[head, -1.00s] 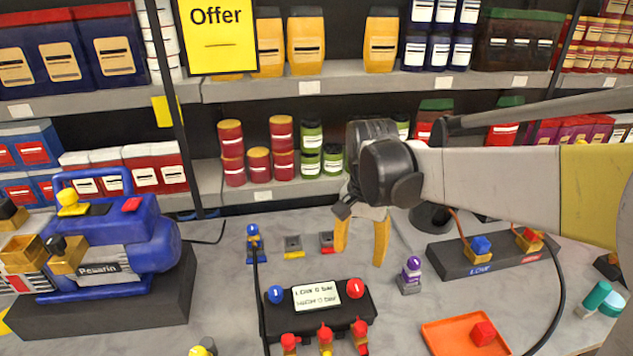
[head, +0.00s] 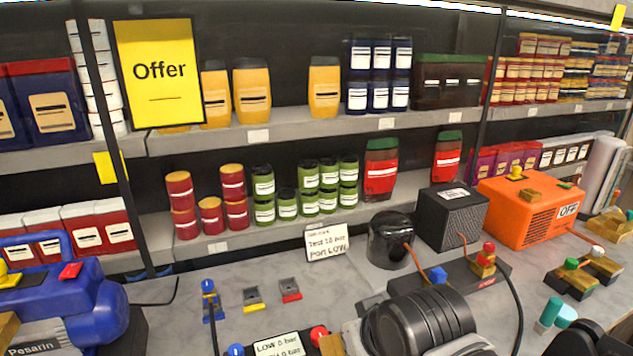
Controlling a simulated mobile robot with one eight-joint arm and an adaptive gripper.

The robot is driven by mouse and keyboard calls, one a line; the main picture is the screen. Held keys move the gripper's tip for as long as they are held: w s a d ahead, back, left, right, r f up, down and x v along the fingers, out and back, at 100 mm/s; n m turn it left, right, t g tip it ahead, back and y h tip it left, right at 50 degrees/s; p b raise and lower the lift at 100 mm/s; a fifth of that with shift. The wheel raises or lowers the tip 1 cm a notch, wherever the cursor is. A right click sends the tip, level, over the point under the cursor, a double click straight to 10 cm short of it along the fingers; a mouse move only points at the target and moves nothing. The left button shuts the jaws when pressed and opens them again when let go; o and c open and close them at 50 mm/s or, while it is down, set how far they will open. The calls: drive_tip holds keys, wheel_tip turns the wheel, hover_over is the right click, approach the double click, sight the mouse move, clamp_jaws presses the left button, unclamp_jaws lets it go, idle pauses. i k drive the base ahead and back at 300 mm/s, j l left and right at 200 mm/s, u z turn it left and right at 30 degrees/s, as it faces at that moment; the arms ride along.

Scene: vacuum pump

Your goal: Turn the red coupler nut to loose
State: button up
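A red fitting on a brass body (head: 485,262) stands on the dark block (head: 462,286) at the right, beside a blue fitting (head: 437,275). A round red knob (head: 318,334) shows at the bottom edge, right of a white "LOW 0 bar" display (head: 278,345), with a blue knob (head: 235,350) at its left. I cannot tell which red part is the coupler nut. My dark, ribbed arm joint covers the bottom middle and hides part of the table and dark block. My gripper's fingers are not in view.
A blue pump (head: 65,300) stands at the left and an orange machine (head: 530,212) at the right. A black canister (head: 390,240), a speaker-like box (head: 452,216) and a "Test" card (head: 326,242) stand at the back. Shelves (head: 270,120) close off the rear.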

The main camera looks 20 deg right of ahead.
sight(489, 247)
drive_tip(key=k+j+z, duration=0.1)
drive_tip(key=z, duration=1.35)
